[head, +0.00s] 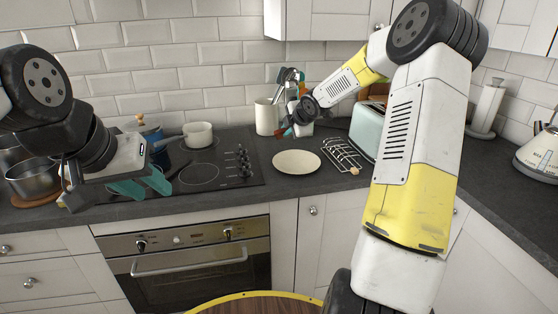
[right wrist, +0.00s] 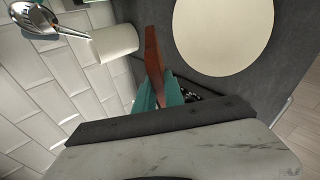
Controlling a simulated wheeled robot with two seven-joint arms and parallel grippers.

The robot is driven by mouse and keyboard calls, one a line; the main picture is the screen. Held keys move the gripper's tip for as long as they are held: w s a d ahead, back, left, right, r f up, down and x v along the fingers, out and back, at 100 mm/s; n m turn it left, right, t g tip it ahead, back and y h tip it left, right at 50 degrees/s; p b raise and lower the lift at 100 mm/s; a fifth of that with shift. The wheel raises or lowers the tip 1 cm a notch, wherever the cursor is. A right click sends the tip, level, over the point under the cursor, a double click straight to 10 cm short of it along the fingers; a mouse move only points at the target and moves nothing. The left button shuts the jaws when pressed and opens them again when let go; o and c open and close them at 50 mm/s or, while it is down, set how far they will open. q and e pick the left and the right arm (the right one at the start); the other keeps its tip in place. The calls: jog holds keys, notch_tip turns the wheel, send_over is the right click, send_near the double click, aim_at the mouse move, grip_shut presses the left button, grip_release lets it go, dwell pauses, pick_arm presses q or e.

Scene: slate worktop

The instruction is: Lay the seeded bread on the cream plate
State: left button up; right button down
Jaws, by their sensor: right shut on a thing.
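The cream plate (head: 297,168) lies flat and empty on the worktop, right of the hob. It also shows in the right wrist view (right wrist: 225,35). My right gripper (head: 292,130) is shut on a thin reddish-brown slice, the seeded bread (right wrist: 152,50). The bread is seen nearly edge-on between the teal fingers, and no seeds can be made out. In the head view the bread (head: 287,133) shows small, held above the worktop behind the plate, apart from it. My left gripper (head: 142,187) is open and empty over the front left of the hob.
A wire rack (head: 340,153) stands right of the plate, with a pale-green toaster (head: 367,132) behind it. A white utensil crock (head: 266,118) stands behind the plate. A white pot (head: 198,134) is on the hob (head: 205,172). A kettle (head: 541,152) is at far right.

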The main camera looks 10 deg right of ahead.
jog(key=shift+f, duration=3.45)
jog(key=c, duration=1.6)
grip_release()
jog(key=shift+s+r, duration=0.1)
jog(key=v, duration=0.7)
jog(key=shift+s+d+r, duration=0.1)
jog(key=shift+s+r, duration=0.15)
jog(key=shift+s, duration=0.05)
